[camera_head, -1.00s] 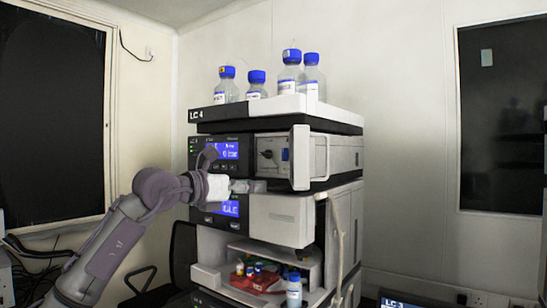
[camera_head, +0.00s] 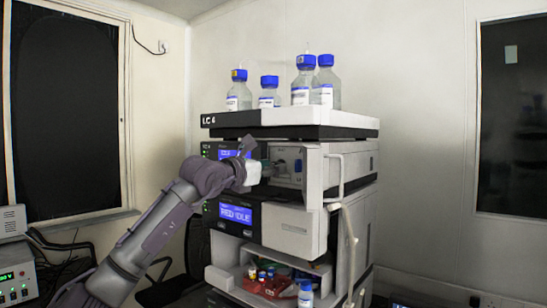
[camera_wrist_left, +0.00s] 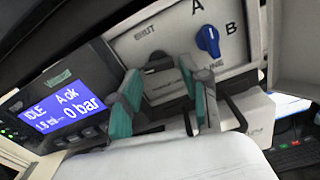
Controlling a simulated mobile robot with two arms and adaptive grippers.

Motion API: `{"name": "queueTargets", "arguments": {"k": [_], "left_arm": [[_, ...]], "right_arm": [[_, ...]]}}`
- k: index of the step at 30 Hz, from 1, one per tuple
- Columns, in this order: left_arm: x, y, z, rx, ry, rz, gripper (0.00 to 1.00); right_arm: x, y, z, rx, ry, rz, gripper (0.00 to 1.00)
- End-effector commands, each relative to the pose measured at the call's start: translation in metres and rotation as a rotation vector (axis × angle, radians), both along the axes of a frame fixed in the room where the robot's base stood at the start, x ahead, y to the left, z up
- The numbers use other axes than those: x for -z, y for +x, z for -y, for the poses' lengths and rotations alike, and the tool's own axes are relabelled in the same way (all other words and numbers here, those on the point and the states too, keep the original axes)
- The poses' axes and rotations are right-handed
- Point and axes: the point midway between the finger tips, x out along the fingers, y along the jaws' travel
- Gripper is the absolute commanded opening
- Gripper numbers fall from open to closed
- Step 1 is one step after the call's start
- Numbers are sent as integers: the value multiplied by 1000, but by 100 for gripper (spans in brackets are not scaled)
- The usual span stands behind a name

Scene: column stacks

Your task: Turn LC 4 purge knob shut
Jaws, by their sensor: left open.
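The LC 4 stack (camera_head: 222,121) stands in the middle of the head view, its upper module's front compartment open. My left gripper (camera_head: 268,169) is at the front of the open compartment. In the wrist view its teal-padded fingers (camera_wrist_left: 163,97) are apart, one on either side of the dark knob. I cannot tell whether they touch it. My right gripper is not in view.
The white compartment door (camera_head: 311,178) stands open just right of my gripper. A display (camera_wrist_left: 62,113) reading "IDLE", "A ok" and "0 bar" is at the left. Several blue-capped bottles (camera_head: 303,85) stand on top. A tube (camera_head: 350,235) hangs at the right.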

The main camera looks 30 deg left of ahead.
Motion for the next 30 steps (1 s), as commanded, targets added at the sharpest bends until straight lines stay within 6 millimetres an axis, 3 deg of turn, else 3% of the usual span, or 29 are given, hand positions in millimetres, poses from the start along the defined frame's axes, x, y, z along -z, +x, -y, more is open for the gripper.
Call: {"name": "queueTargets", "arguments": {"k": [5,13,21,30], "left_arm": [[0,12,1,0,1,0,46],[1,13,1,-1,2,0,46],[1,13,1,-1,1,0,2],[0,12,1,-1,33,4,0]], "right_arm": [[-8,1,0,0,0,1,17],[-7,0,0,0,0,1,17],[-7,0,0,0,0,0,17],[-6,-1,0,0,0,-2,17]]}}
